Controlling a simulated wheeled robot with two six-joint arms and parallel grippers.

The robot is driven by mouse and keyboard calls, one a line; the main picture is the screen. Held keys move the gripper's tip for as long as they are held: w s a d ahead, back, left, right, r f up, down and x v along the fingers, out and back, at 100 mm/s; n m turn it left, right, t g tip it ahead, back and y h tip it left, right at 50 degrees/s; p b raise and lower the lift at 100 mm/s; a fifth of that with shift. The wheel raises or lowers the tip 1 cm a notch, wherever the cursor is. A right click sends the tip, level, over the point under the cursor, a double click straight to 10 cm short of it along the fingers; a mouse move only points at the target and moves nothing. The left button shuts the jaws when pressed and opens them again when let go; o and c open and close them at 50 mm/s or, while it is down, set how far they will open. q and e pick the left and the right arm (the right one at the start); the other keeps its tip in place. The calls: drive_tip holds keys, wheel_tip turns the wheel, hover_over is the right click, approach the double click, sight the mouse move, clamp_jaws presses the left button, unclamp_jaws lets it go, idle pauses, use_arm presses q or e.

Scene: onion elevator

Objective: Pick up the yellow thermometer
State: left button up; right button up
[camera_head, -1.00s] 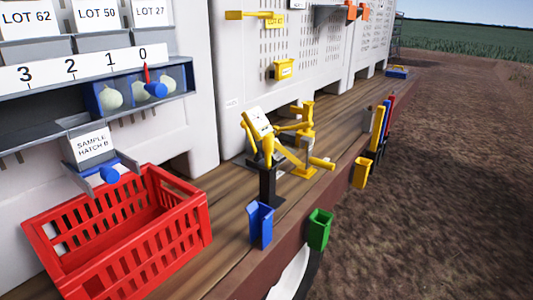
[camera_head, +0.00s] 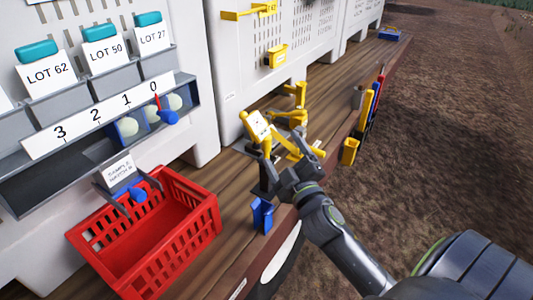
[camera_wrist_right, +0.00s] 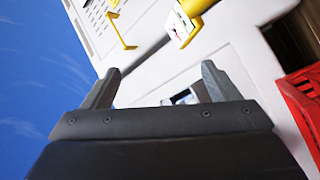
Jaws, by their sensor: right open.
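A yellow handheld device with a white face (camera_head: 257,125), which looks like the thermometer, stands tilted on a dark stand on the wooden deck. In the right wrist view its yellow-and-white end (camera_wrist_right: 181,27) shows at the top, beyond the fingertips. My right gripper (camera_head: 296,163) is open, in front of and slightly below the device in the head view. In the wrist view the jaws (camera_wrist_right: 157,82) are apart with nothing held between them. The gripper partly hides the stand. My left gripper is not in view.
A red crate (camera_head: 88,243) sits on the deck at the left, below the lot bins. A blue holder (camera_head: 262,213) and a yellow holder (camera_head: 350,151) are at the deck edge. Other yellow equipment (camera_head: 299,95) stands behind the device. Bare soil lies right.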

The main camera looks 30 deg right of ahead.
drive_tip(key=w+a+r+n+t+y, duration=0.1)
drive_tip(key=w+a+r+n+y, duration=0.1)
drive_tip(key=a+r+n+y, duration=0.5)
drive_tip(key=w+a+r+n+y, duration=0.2)
drive_tip(key=w+r+n+y, duration=0.1)
drive_tip(key=n+y, duration=0.7)
drive_tip(key=n+g+h, duration=1.1)
drive_tip(key=n+g, duration=0.4)
drive_tip(key=g, duration=0.2)
approach(265, 135)
drive_tip(key=shift+n, duration=0.3)
drive_tip(key=b+x, duration=0.8)
drive_tip(key=b, duration=0.2)
drive_tip(key=shift+w+f+b, duration=0.15)
drive_tip(key=shift+f+b, duration=0.05)
drive_tip(key=shift+b, duration=0.15)
drive_tip(key=shift+a+f+b, duration=0.1)
drive_tip(key=shift+f+b, duration=0.2)
drive_tip(key=shift+f, duration=0.35)
drive_tip(key=p+x, duration=0.2)
drive_tip(key=shift+w+a+f, duration=0.1)
drive_tip(key=shift+w+f, duration=0.1)
drive_tip(key=shift+f, duration=0.05)
drive_tip(key=shift+w+f, duration=0.1)
drive_tip(key=shift+f, duration=0.25)
